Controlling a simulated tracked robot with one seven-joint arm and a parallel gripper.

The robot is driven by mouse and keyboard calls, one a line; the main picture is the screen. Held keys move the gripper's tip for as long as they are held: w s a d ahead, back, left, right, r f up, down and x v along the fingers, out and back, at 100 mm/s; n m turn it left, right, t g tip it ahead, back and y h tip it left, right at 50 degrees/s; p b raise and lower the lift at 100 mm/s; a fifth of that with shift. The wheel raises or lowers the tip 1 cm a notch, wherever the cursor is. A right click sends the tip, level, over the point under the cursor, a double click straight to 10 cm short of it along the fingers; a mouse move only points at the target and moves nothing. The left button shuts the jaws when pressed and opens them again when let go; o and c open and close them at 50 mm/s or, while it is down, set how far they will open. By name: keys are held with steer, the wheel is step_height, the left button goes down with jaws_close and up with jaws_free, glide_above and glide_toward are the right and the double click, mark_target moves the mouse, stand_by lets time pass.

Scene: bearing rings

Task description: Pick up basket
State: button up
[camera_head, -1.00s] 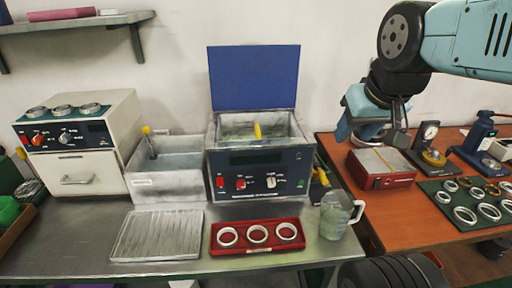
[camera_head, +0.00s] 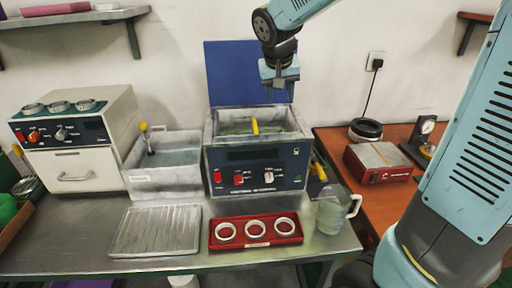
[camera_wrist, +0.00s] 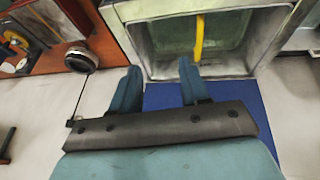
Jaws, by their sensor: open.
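The basket (camera_head: 238,128) sits inside the open tank of the dark blue cleaner (camera_head: 258,170), and mostly its yellow handle (camera_head: 255,127) stands out. In the wrist view the yellow handle (camera_wrist: 199,38) rises over the greenish tank, beyond my fingertips and slightly right of them. My gripper (camera_head: 279,84) hangs above the back of the tank, in front of the raised blue lid (camera_head: 226,75). In the wrist view my gripper (camera_wrist: 160,67) has its two fingers apart with nothing between them.
A second tank (camera_head: 165,170) with a yellow-handled item (camera_head: 145,128) stands left of the cleaner. A red tray (camera_head: 255,231) with three rings, a ribbed metal tray (camera_head: 157,231) and a clear jug (camera_head: 335,210) stand in front. A red box (camera_head: 380,162) is on the orange table.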

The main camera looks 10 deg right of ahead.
glide_toward(255, 125)
steer(key=r, duration=0.1)
steer(key=x, duration=0.8)
steer(key=shift+w+f, duration=0.1)
steer(key=shift+w, duration=0.1)
steer(key=shift+x, duration=2.65)
steer(key=shift+s, duration=0.15)
jaws_close()
